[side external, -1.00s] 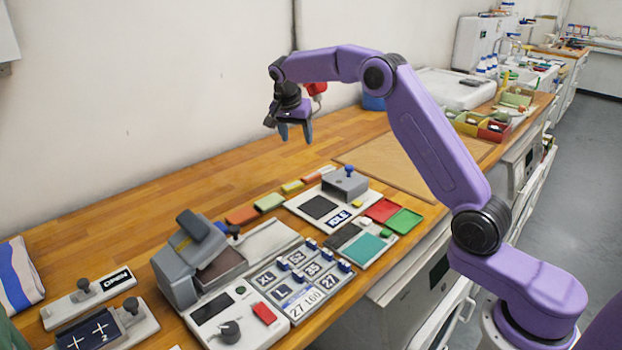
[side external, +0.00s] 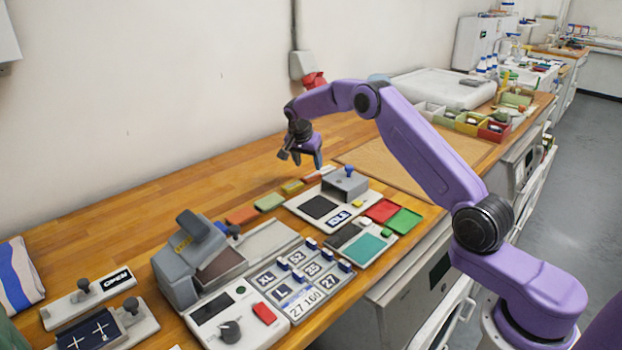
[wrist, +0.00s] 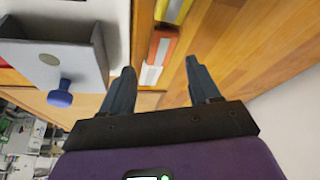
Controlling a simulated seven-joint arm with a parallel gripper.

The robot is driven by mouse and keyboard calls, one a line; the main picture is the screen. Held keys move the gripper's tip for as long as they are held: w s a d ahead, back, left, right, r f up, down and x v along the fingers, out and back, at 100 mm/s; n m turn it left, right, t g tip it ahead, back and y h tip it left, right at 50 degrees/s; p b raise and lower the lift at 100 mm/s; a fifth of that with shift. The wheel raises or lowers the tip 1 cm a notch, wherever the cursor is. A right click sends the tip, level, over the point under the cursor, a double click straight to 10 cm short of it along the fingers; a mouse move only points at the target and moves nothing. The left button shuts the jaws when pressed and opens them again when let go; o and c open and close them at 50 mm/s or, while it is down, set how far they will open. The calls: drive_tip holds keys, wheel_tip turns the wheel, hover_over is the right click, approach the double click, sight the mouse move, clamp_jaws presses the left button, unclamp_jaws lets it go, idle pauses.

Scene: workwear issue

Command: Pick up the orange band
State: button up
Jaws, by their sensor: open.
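A row of flat coloured bands lies on the wooden bench behind the grey and white devices. In the wrist view, an orange band (wrist: 164,45) with a white end lies beyond and between my fingertips, beside a yellow band (wrist: 175,9) with a white label. The orange band appears as a reddish-orange strip (side external: 311,176) in the side view, just below my gripper (side external: 309,160). My gripper (wrist: 159,66) is open and empty, above the bench and apart from the bands. Its fingers partly hide the far end of the row in the side view.
A grey holder with a blue knob (side external: 349,171) stands close to the right of the bands. A green band (side external: 269,201) and a brownish-orange one (side external: 242,215) continue the row nearer the camera. Bare bench lies on the wall side.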

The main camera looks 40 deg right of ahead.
sight(310, 176)
drive_tip(key=shift+x, duration=2.7)
drive_tip(key=shift+w, duration=0.1)
drive_tip(key=shift+a, duration=0.1)
drive_tip(key=c, duration=1.1)
